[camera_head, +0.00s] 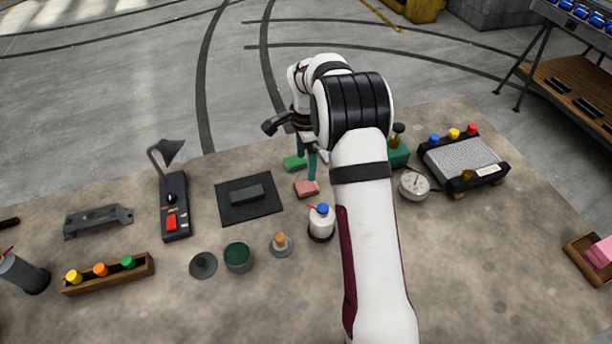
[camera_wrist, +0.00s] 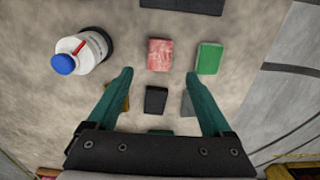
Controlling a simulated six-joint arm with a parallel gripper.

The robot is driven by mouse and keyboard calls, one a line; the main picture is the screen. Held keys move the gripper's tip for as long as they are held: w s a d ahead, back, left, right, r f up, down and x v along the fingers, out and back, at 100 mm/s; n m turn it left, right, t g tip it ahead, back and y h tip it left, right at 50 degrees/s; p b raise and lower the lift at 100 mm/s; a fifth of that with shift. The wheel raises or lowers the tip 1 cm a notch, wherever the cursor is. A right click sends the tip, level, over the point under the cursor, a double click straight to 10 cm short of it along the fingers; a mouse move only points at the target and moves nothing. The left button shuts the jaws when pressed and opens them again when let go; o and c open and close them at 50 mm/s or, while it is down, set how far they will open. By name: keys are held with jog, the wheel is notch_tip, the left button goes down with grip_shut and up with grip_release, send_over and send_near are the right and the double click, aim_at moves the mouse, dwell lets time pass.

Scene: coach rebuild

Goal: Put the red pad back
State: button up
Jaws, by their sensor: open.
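The red pad (camera_head: 307,188) lies flat on the table beside the green pad (camera_head: 294,163). In the wrist view the red pad (camera_wrist: 159,54) is just ahead of my fingertips, with the green pad (camera_wrist: 209,58) to its right, a small gap between them. My gripper (camera_head: 306,164) is open above the table, its teal fingers apart and empty; the wrist view shows it too (camera_wrist: 158,76). A black pad (camera_wrist: 155,99) and a partly hidden grey pad (camera_wrist: 187,103) show between the fingers. My arm hides part of the table in the head view.
A white bottle with blue cap (camera_head: 321,222) stands close in front of the red pad. A dark mat (camera_head: 228,213) bearing a dark block lies left. A round gauge (camera_head: 413,185) and a grey-topped box (camera_head: 463,160) are right.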

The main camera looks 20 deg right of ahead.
jog(key=s+a+r+n, duration=0.3)
jog(key=s+r, duration=0.4)
jog(key=s+a+r+n, duration=0.2)
jog(key=s+a+r, duration=0.1)
jog(key=s+r, duration=0.35)
jog(key=s+a+n+y, duration=0.1)
jog(key=s+a+n, duration=0.1)
jog(key=s, duration=0.9)
jog(key=s+a+f+n, duration=0.1)
jog(key=s+a+n, duration=0.2)
jog(key=s, duration=0.7)
jog(key=n, duration=0.2)
jog(key=shift+s+a+f+n+y, duration=0.2)
jog(key=shift+s+n+y, duration=0.1)
jog(key=shift+s+y, duration=0.1)
jog(key=shift+w, duration=0.1)
